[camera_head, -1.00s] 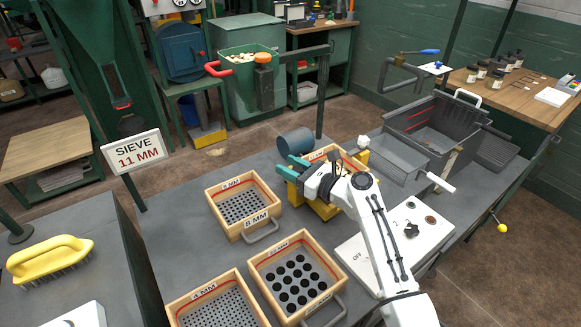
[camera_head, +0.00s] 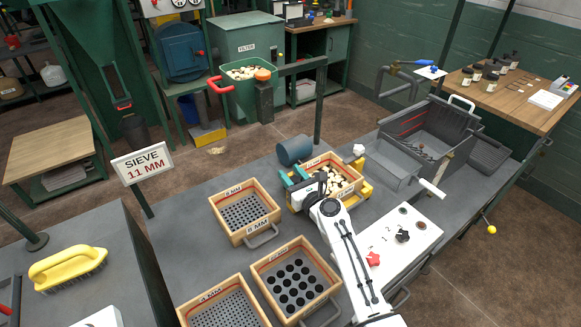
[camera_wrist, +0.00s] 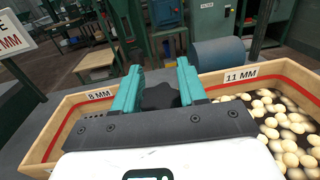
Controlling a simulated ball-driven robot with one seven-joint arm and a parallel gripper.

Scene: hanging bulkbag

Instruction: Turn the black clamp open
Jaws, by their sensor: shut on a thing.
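My gripper also shows in the head view (camera_head: 292,180), at the left side of the sieve; my wrist hides the clamp there. The wooden sieve (camera_wrist: 238,76) has an 11 MM label and a red line inside. It holds pale round pieces (camera_wrist: 285,125), also visible in the head view (camera_head: 340,188). How far the clamp is turned cannot be told.
A blue-grey cylinder (camera_head: 294,150) lies just behind the sieve. Other wooden sieves (camera_head: 244,212) stand to the left and front. A white control panel (camera_head: 400,240) with knobs is at the right, and a grey bin (camera_head: 425,135) stands behind it.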

